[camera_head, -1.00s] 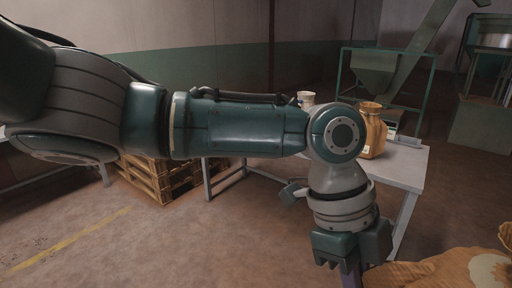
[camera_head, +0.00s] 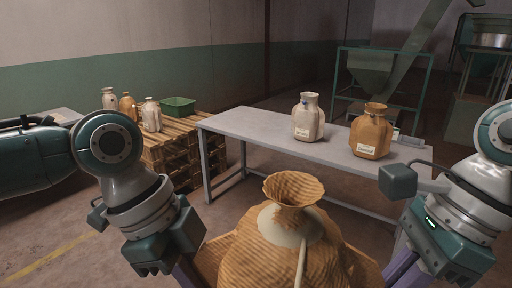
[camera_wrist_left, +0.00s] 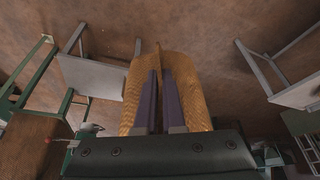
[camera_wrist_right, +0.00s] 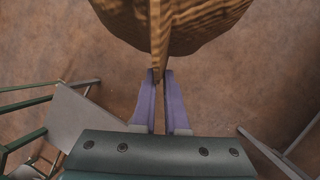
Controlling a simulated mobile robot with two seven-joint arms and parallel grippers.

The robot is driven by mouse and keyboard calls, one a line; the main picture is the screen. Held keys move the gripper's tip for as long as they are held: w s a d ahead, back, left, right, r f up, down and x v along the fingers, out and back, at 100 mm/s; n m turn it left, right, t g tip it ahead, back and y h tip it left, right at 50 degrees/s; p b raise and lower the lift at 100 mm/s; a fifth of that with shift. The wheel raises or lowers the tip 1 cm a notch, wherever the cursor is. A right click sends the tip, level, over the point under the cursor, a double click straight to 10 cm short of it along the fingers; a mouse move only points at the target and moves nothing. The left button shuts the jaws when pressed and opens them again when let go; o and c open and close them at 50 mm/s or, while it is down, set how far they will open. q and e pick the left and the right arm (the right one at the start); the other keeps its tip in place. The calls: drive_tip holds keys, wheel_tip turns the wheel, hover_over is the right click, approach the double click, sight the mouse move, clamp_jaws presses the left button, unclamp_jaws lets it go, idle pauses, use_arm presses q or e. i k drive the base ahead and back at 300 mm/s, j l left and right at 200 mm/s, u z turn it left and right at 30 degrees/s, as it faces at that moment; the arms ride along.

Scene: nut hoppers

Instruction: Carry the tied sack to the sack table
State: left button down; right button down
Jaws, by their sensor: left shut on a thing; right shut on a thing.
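The tied sack (camera_head: 265,250), tan and woven with a pale tie round its flared neck (camera_head: 293,189), is upright at the bottom middle of the head view, in front of the grey table. Its lower part is cut off by the frame. My left gripper (camera_head: 186,272) is at its left side, shut on an edge fold of the sack (camera_wrist_left: 196,95) in the left wrist view. My right gripper (camera_head: 398,268) is at its right side, shut on a seam of the sack (camera_wrist_right: 200,22) in the right wrist view. The grey table (camera_head: 260,126) carries a pale sack (camera_head: 308,118) and a brown sack (camera_head: 371,133).
A wooden pallet stack (camera_head: 184,145) at the left holds a green bin (camera_head: 178,106) and several small sacks. A green-framed hopper (camera_head: 372,72) stands behind the table. The table's left half is clear. Bare floor shows in front of the table.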

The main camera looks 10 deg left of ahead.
sight(247, 124)
drive_tip(key=i+j+u, duration=0.1)
drive_tip(key=i+u, duration=0.5)
drive_tip(key=i, duration=2.15)
drive_tip(key=i+j+z, duration=0.1)
drive_tip(key=i, duration=1)
drive_tip(key=i+j, duration=0.1)
drive_tip(key=i, duration=0.95)
drive_tip(key=i+z, duration=0.1)
drive_tip(key=z, duration=1.3)
